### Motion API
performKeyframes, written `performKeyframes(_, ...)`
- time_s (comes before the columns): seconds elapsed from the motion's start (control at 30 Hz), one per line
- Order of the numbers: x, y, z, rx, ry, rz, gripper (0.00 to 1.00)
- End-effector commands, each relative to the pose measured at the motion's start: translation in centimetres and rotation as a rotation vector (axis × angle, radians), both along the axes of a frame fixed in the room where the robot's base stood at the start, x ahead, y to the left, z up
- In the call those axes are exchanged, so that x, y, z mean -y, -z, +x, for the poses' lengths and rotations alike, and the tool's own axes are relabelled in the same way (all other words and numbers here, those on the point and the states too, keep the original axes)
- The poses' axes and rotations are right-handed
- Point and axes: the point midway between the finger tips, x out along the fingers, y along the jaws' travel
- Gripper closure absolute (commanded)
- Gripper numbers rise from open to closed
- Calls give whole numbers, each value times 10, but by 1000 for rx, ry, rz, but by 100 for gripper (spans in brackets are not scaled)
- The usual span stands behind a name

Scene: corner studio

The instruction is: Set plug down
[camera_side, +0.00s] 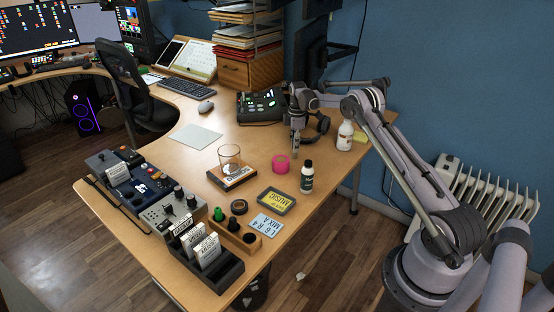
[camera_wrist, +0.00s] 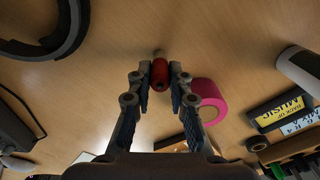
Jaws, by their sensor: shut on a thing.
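The plug (camera_wrist: 160,72) is a small red cylinder with a pale metal end, seen between the fingertips in the wrist view. My gripper (camera_wrist: 160,78) is shut on it, one finger on each side. In the side view my gripper (camera_side: 297,128) points down over the wooden table (camera_side: 262,145), and the plug is mostly hidden or too small to make out there. I cannot tell whether the plug touches the tabletop.
A pink tape roll (camera_side: 281,163) is close by; it also shows in the wrist view (camera_wrist: 210,100). Headphones (camera_side: 319,125), a white bottle (camera_side: 345,135), a dark bottle (camera_side: 307,177) and a glass (camera_side: 229,157) stand around. Bare wood lies left of the gripper.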

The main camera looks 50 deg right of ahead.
Motion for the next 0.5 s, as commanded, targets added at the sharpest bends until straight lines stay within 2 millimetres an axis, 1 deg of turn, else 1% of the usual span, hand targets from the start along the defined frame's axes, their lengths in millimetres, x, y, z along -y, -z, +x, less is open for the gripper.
performKeyframes(0.1, 0, 3, 0, 0, 0, 0, 100)
performKeyframes(0.13, 0, 3, 0, 0, 0, 0, 76)
performKeyframes(0.2, 0, 3, 0, 0, 0, 0, 59)
performKeyframes(0.5, 0, 2, 0, 0, 0, 0, 59)
